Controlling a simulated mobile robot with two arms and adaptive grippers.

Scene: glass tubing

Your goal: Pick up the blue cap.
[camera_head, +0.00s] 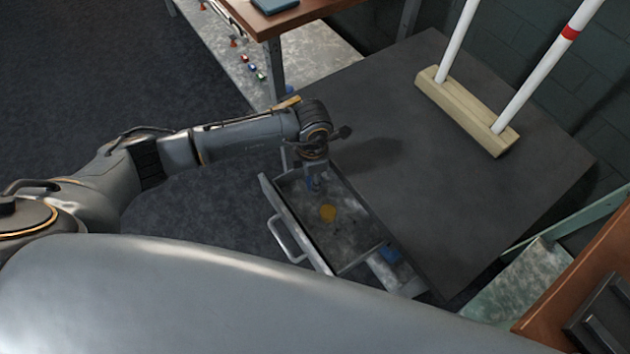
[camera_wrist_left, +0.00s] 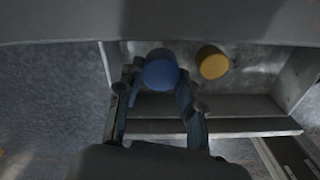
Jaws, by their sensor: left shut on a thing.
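The blue cap (camera_wrist_left: 160,74) shows in the left wrist view between the fingertips of my left gripper (camera_wrist_left: 158,88). My left gripper is shut on it. In the head view my left gripper (camera_head: 314,182) points down over the far left end of an open drawer (camera_head: 360,203), and a small bit of blue shows at its fingers. I cannot tell whether the cap touches the drawer floor. My right gripper is in neither view.
A yellow cap (camera_head: 327,213) lies in the drawer, to the right of the blue cap in the wrist view (camera_wrist_left: 212,62). The drawer has a handle (camera_head: 284,240). The dark tabletop (camera_head: 450,190) holds a wooden block (camera_head: 466,112) with two white tubes.

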